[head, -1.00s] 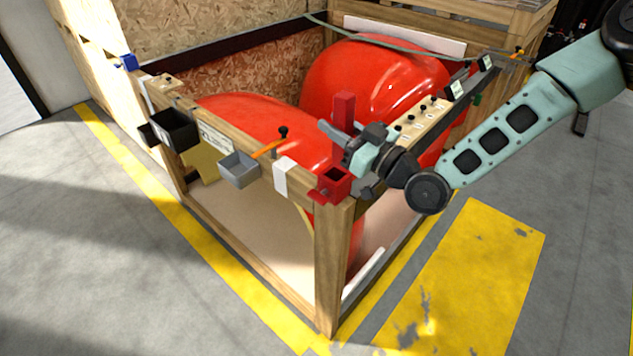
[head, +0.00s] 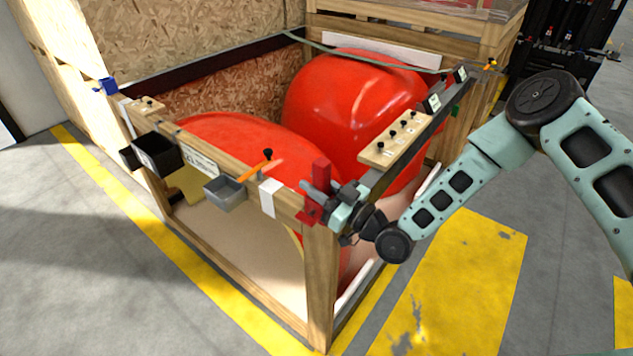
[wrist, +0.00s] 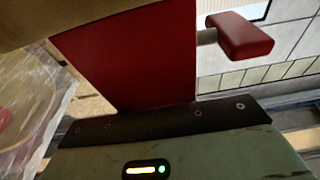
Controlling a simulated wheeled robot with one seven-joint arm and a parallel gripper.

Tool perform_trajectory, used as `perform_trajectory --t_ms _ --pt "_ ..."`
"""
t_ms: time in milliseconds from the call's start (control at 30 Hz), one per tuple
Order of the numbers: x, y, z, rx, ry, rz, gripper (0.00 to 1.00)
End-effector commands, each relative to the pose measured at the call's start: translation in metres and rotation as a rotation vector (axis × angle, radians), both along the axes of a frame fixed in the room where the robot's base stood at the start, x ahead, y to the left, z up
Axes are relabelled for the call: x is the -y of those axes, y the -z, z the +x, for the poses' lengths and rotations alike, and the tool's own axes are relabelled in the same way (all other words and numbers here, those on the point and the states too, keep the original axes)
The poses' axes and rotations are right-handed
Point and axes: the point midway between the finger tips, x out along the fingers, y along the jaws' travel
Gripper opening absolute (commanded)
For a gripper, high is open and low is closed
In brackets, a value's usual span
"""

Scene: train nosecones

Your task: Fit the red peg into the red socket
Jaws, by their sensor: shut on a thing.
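The red socket (head: 309,213) is on the corner post, just below the peg and fingers. My gripper partly covers the socket and the peg's lower end, so I cannot tell whether the peg is in it. In the wrist view a large red surface, apparently the peg (wrist: 130,55), fills the middle. A smaller red block on a grey rod (wrist: 240,35) is at upper right.
The crate's front rail carries a grey tray (head: 225,191), a black bin (head: 152,154) and an orange-handled item (head: 262,165). A blue socket (head: 106,87) is at the far left corner. Large red nosecones (head: 350,110) fill the crate. A board with black knobs (head: 395,138) lies along the right rail.

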Motion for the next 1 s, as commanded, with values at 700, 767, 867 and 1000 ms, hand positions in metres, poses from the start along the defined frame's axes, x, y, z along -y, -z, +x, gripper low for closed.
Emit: perform_trajectory --t_ms 700,767,867,1000 --pt "0.0 0.001 0.0 0.0 0.0 0.0 0.49" --pt "0.0 -0.001 0.0 0.0 0.0 0.0 0.49" --pt "0.008 0.005 -0.006 -0.003 0.0 -0.002 0.49" --pt "0.029 0.012 -0.022 -0.003 0.0 -0.001 0.49"
